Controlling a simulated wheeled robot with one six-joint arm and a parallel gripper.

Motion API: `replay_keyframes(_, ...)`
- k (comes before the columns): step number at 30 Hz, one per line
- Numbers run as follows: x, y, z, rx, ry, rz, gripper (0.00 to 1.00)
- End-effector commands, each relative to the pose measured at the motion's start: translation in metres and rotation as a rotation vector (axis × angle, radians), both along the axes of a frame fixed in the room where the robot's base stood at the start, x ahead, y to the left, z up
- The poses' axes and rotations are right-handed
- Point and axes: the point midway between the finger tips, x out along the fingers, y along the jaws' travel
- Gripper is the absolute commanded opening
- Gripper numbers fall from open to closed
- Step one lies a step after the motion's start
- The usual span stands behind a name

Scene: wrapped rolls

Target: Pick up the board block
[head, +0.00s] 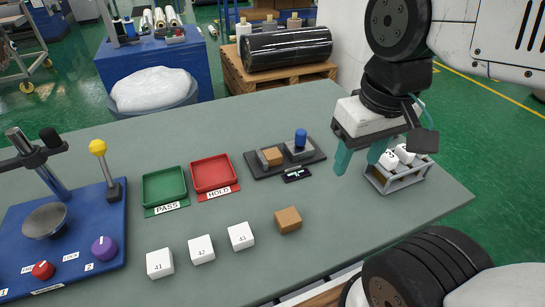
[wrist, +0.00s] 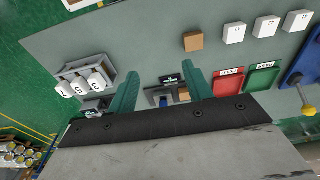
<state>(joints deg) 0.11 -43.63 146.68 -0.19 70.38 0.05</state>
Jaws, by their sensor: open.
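A tan block (head: 272,156) sits on a dark board (head: 262,172), beside a post with a blue knob (head: 301,137). A second tan block (head: 288,220) lies loose on the table; it also shows in the wrist view (wrist: 193,41). My gripper (head: 360,158) is open and empty above the table, right of the dark board, with its teal fingers pointing down.
A grey rack (head: 400,180) with white blocks stands just right of my gripper. Green (head: 164,186) and red (head: 213,174) trays lie left of the board. White numbered blocks (head: 201,249) line the front. A blue panel (head: 75,245) with knobs occupies the left.

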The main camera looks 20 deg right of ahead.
Motion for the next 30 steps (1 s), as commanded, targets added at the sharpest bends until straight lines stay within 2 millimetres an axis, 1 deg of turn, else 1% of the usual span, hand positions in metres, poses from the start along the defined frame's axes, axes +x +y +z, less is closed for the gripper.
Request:
replay_keyframes(4,0.0,0.0,0.0,0.0,0.0,0.0,0.5)
replay_keyframes(6,0.0,0.0,0.0,0.0,0.002,0.001,0.65)
replay_keyframes(11,0.005,0.002,-0.01,0.0,0.057,0.008,0.65)
replay_keyframes(14,0.017,0.005,-0.017,-0.001,0.116,0.016,0.65)
replay_keyframes(17,0.037,0.008,-0.024,0.0,0.166,-0.004,0.65)
replay_keyframes(23,0.085,0.015,-0.044,-0.003,0.226,-0.178,0.65)
replay_keyframes(29,0.14,0.023,-0.072,-0.012,0.251,-0.468,0.65)
replay_keyframes(30,0.151,0.026,-0.079,-0.014,0.25,-0.538,0.65)
